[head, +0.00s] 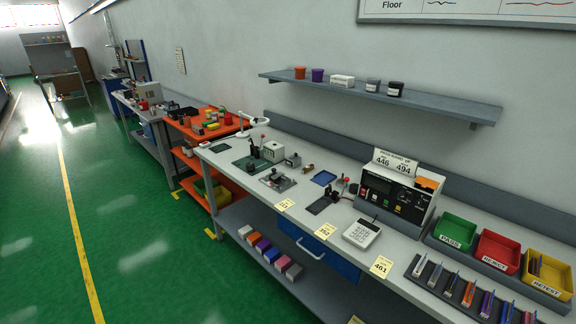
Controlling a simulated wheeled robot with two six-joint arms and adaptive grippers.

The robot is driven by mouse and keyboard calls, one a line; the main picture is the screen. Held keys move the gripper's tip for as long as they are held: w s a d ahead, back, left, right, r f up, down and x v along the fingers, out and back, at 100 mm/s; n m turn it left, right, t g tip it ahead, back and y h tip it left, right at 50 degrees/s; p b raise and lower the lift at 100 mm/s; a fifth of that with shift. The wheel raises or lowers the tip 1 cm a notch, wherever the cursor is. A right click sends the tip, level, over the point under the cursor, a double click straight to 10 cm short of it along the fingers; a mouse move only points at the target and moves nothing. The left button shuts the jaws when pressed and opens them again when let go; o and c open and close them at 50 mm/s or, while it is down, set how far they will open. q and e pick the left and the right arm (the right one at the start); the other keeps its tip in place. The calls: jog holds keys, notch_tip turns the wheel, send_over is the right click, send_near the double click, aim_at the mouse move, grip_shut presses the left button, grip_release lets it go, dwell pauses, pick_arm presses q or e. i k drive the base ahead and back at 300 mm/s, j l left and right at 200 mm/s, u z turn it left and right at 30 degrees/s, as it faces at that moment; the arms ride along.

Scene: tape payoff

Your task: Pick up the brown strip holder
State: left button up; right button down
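A dark rack (411,268) lies at the front right of the grey bench and holds several slim strip-like pieces in a row. One piece with an orange-brown body (468,293) sits in the right half of the row. Another piece at the right end looks dark brownish (527,318) and is partly cut off by the frame edge. A small brown object (308,168) lies farther back on the bench. I cannot tell for certain which of these is the brown strip holder. Neither of my grippers is in view.
Green, red and yellow bins (498,252) marked PASS, REJECT and RETEST stand behind the rack. A black and grey tester (394,198), a white keypad (361,233) and small fixtures share the bench. A wall shelf (430,105) hangs above. Green floor (130,240) is clear at left.

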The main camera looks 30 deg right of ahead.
aim_at(535, 264)
jog(key=z, duration=2.65)
